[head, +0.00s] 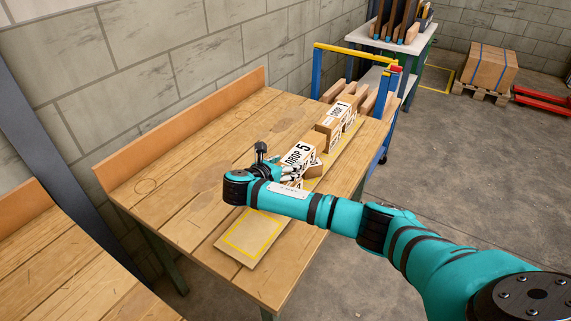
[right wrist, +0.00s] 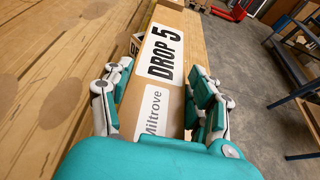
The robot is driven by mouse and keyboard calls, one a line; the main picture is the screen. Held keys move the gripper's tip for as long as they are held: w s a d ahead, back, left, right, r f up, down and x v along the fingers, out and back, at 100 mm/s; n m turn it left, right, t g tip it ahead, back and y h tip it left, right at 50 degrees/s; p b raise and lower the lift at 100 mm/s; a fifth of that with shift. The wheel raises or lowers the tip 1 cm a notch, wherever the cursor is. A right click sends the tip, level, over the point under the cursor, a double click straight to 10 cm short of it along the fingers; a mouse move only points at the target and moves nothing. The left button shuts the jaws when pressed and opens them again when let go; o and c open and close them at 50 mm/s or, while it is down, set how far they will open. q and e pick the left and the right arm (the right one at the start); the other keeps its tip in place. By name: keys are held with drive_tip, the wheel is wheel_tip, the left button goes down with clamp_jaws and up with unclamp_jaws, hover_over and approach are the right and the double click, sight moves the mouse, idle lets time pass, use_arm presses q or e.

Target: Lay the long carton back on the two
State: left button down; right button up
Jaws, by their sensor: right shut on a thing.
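The long carton (head: 299,154) has a white "DROP 5" label and, in the right wrist view (right wrist: 160,98), a "Miltrove" label. My right gripper (right wrist: 164,92) is shut on it, with one finger on each long side. In the head view, my right gripper (head: 284,173) is at its near end, and my wrist covers part of it. A smaller carton (head: 315,169) shows beside and partly under the long carton; whether they touch is unclear. Farther back, a carton labelled "DROP 1" (head: 334,122) stands among other cartons. My left gripper is not in view.
A thin board (head: 229,241) with a yellow outlined square lies along the bench's right side, under my arm. The wooden bench (head: 180,185) is clear to the left, with a raised back edge. A blue and yellow trolley (head: 316,72) stands beyond its far end.

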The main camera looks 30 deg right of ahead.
drive_tip(key=o, duration=1.7)
drive_tip(key=p+v, duration=0.1)
drive_tip(key=v, duration=1.1)
drive_tip(key=shift+p, duration=0.3)
drive_tip(key=shift+a, duration=0.1)
